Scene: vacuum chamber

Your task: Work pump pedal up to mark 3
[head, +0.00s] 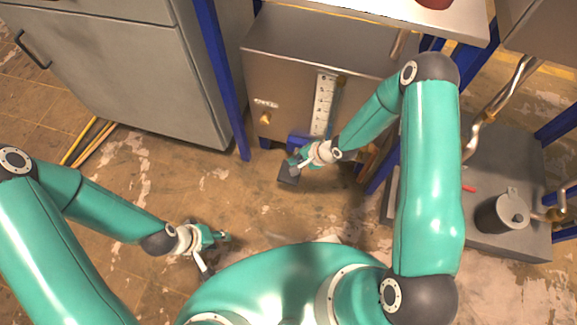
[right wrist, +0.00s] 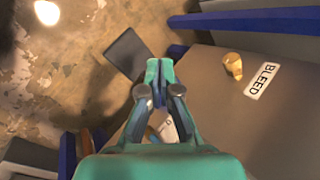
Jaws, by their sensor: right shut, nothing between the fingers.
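The dark square pump pedal (head: 288,173) is low in front of the steel cabinet. It also shows in the right wrist view (right wrist: 126,52), just beyond the fingertips. My right gripper (head: 295,159) is shut and empty, right by the pedal and partly covering it in the head view. I cannot tell whether it touches the pedal. The white marked scale (head: 322,105) stands upright on the cabinet front, and its reading is too small to tell. My left gripper (head: 216,256) is open and empty, low over the floor at the left.
A brass bleed knob (head: 265,118) sits on the cabinet front (head: 285,75), with its label (right wrist: 264,80) beside it. Blue frame posts (head: 222,80) flank the cabinet. A grey pump unit (head: 510,180) stands at the right. Floor between the grippers is clear.

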